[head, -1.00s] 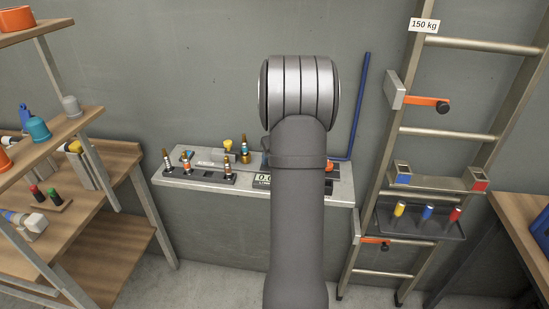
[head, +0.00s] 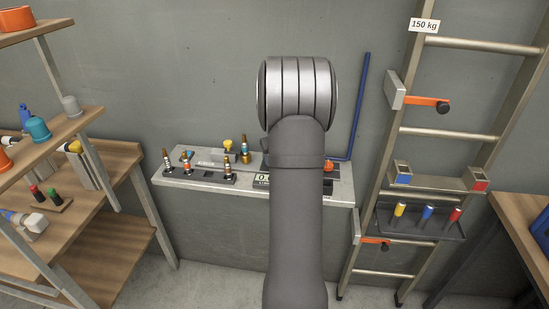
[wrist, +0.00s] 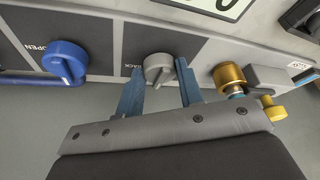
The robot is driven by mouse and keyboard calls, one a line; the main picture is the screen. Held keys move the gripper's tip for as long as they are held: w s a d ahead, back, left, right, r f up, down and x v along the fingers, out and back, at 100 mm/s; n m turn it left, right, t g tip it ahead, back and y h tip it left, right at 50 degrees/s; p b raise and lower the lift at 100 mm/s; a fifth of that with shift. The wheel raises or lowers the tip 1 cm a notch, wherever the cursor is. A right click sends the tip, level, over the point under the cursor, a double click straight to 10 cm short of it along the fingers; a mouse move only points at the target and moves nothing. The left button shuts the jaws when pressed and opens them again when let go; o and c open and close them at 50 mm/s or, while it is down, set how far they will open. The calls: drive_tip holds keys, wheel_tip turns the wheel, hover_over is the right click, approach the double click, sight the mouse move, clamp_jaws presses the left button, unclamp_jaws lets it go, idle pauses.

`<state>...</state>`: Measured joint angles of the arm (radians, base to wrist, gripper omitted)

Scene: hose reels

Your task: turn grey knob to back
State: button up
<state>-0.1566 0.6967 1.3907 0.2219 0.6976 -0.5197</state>
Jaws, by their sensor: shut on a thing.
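The grey knob (wrist: 158,68) shows in the wrist view, on a dark square plate of a light panel. A label beside it is partly hidden, with "ACK" readable. My gripper (wrist: 157,73) has one blue finger on each side of the knob and is shut on it. The way the knob's ridge points is hard to tell. In the head view my own arm hides the knob and the gripper.
A blue knob (wrist: 65,60) marked "OPEN" lies left of the grey knob. A brass fitting (wrist: 229,77) stands close to the right finger. In the head view, a grey bench (head: 205,182) carries several valves; a ladder (head: 405,132) leans at right and wooden shelves (head: 110,165) stand at left.

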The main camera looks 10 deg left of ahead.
drive_tip(key=m, duration=0.1)
drive_tip(key=m+h, duration=0.1)
drive_tip(key=m, duration=0.1)
drive_tip(key=m+h, duration=0.1)
drive_tip(key=m, duration=0.1)
drive_tip(key=shift+s+a, duration=0.1)
drive_tip(key=shift+a, duration=0.2)
drive_tip(key=m+h, duration=0.2)
drive_tip(key=m, duration=0.4)
drive_tip(key=shift+a, duration=0.15)
idle(0.4)
drive_tip(key=o, duration=1)
drive_tip(key=v, duration=1.7)
drive_tip(key=shift+a, duration=0.4)
drive_tip(key=x, duration=1.7)
drive_tip(key=shift+d, duration=0.4)
